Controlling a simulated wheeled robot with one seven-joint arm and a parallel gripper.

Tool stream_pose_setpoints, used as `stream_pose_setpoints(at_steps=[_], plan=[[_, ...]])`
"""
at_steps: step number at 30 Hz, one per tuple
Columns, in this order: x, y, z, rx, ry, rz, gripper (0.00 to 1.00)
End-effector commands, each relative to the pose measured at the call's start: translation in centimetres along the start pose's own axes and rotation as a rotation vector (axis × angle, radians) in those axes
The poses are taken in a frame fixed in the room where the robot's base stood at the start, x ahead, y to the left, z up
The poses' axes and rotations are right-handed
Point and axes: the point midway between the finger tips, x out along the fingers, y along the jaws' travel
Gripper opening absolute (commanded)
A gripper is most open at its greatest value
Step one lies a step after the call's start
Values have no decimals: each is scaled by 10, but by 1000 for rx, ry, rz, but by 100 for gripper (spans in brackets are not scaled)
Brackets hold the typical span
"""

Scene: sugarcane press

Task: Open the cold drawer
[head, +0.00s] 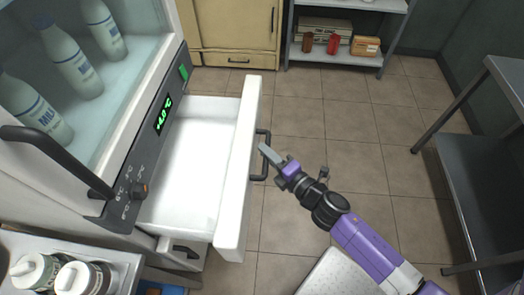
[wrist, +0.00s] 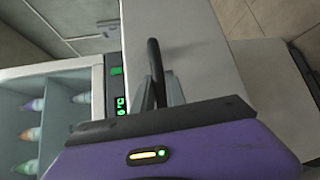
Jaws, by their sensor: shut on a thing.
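The cold drawer (head: 190,160) is a white drawer under the glass-fronted fridge, and it stands pulled well out. Its inside looks empty in the head view. Its dark bar handle (head: 264,135) is on the front panel. My gripper (head: 268,155) is at the handle, in front of the drawer's face. In the wrist view, the fingers of my gripper (wrist: 160,92) are shut on the dark handle (wrist: 155,70), with the white drawer front (wrist: 195,60) behind it.
The fridge (head: 70,70) holds several milk bottles; its panel reads green digits. A metal tray with jars (head: 75,275) is at lower left. A shelf (head: 340,55) with jars and boxes stands at the back. A metal table (head: 490,170) is at right. Tiled floor between is clear.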

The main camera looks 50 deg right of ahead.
Motion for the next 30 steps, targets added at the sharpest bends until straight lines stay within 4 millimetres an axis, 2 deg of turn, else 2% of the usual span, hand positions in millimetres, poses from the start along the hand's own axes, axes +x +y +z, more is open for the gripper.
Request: stream_pose_setpoints(at_steps=[5, 6, 9, 20, 23, 30], plan=[[0, -1, -1, 0, 2, -1, 0], [0, -1, -1, 0, 2, -1, 22], [0, -1, -1, 0, 1, -1, 38], [-3, -1, 0, -1, 0, -1, 38], [-13, -3, 0, -1, 0, -3, 38], [-50, -3, 0, -2, -1, -3, 38]])
